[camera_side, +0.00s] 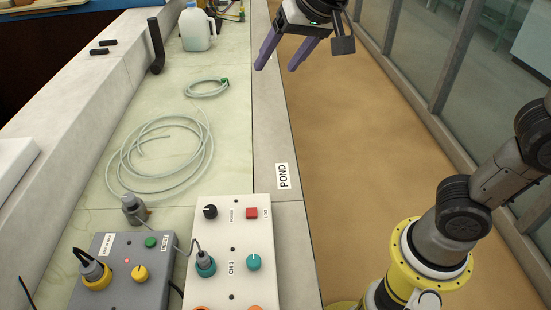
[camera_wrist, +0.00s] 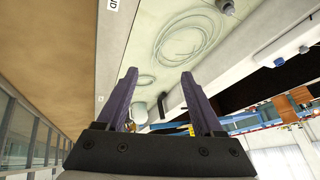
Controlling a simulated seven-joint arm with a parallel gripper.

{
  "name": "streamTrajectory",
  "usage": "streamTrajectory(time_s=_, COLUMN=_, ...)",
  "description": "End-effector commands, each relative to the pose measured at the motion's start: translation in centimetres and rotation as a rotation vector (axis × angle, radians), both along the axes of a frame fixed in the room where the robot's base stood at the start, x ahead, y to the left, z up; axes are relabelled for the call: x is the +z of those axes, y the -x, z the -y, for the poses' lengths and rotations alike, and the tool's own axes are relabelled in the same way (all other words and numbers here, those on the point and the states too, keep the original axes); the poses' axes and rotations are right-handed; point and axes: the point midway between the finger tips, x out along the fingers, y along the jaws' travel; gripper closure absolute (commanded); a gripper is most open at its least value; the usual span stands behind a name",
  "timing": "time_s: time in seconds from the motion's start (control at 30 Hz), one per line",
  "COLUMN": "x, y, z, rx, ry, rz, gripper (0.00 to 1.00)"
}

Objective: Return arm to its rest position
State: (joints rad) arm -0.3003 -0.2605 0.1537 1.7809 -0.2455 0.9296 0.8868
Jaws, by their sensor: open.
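My gripper (camera_side: 280,62) shows at the top of the side view, with two purple fingers apart and nothing between them. It is raised above the far part of the bench edge and the brown flume bed (camera_side: 350,130). In the wrist view my gripper (camera_wrist: 158,84) also shows open and empty, with its fingers spread over a view of the bench. My wrist is cut off by the top edge of the side view.
A white control box (camera_side: 232,232) and a grey control box (camera_side: 122,270) stand at the near bench. Coiled hose (camera_side: 160,158) lies on the bench, with a jug (camera_side: 196,30) and black pipe (camera_side: 156,48) beyond. Glass panels (camera_side: 470,55) line the right.

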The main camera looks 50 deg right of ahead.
Motion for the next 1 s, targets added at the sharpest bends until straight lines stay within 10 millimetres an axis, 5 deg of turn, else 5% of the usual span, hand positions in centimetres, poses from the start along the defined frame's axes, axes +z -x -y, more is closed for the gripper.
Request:
streamTrajectory(time_s=0.03, x=0.2, y=2.4, z=2.3, rx=-0.014, ry=0.003, rz=0.011, gripper=0.31)
streamTrajectory(time_s=0.2, x=-1.7, y=10.4, z=6.8, rx=0.018, ry=0.046, rz=0.016, gripper=0.31)
streamTrajectory(time_s=0.43, x=-7.8, y=18.3, z=7.6, rx=0.191, ry=0.128, rz=-0.033, gripper=0.31)
streamTrajectory(time_s=0.6, x=-11.0, y=20.0, z=6.8, rx=0.367, ry=0.181, rz=-0.1, gripper=0.31)
streamTrajectory(time_s=1.0, x=-10.8, y=19.9, z=6.7, rx=0.434, ry=0.219, rz=-0.097, gripper=0.31)
